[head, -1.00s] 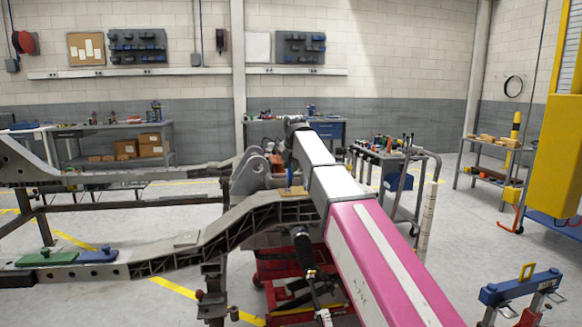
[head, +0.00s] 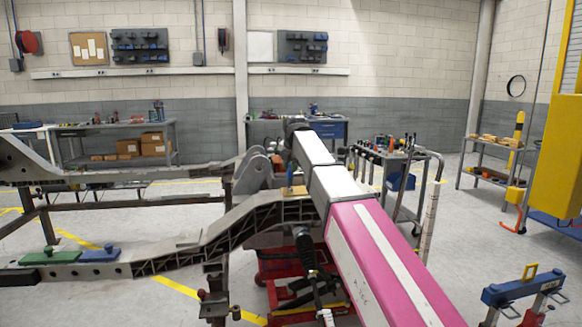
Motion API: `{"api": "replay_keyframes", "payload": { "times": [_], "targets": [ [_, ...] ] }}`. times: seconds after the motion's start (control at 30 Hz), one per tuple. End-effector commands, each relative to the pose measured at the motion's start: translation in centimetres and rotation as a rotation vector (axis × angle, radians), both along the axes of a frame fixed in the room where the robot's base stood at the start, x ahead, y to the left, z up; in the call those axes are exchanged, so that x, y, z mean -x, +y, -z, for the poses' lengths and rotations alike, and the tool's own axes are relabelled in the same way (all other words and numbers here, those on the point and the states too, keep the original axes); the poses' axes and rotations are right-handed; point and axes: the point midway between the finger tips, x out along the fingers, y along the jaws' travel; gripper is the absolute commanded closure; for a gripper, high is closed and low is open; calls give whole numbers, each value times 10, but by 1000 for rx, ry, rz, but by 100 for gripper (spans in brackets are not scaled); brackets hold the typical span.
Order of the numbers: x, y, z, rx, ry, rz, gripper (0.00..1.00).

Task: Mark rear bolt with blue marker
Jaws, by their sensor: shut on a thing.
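My pink and white arm reaches forward from the lower right to the grey chassis frame (head: 150,262). My gripper (head: 291,164) is mostly hidden behind my arm's end. It is shut on the slim blue marker (head: 290,175), of which only a short upright piece shows beside my arm. The marker's lower end is over a small tan patch (head: 296,190) on top of the frame rail, near a grey bracket. Whether its tip touches anything there cannot be told. The rear bolt cannot be made out at this size.
A green block (head: 52,258) and a blue block (head: 99,255) sit on the frame's near rail at left. A red cart (head: 285,290) stands under the frame. A tool trolley (head: 395,185) stands behind my arm. A yellow column (head: 555,150) is at right.

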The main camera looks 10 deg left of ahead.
Motion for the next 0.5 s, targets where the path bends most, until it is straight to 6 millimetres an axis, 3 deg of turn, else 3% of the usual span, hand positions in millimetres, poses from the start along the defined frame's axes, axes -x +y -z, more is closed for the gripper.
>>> {"api": "replay_keyframes", "payload": {
  "times": [0.5],
  "targets": [
    [-1,0,-33,0,-2,0,98]
  ]
}}
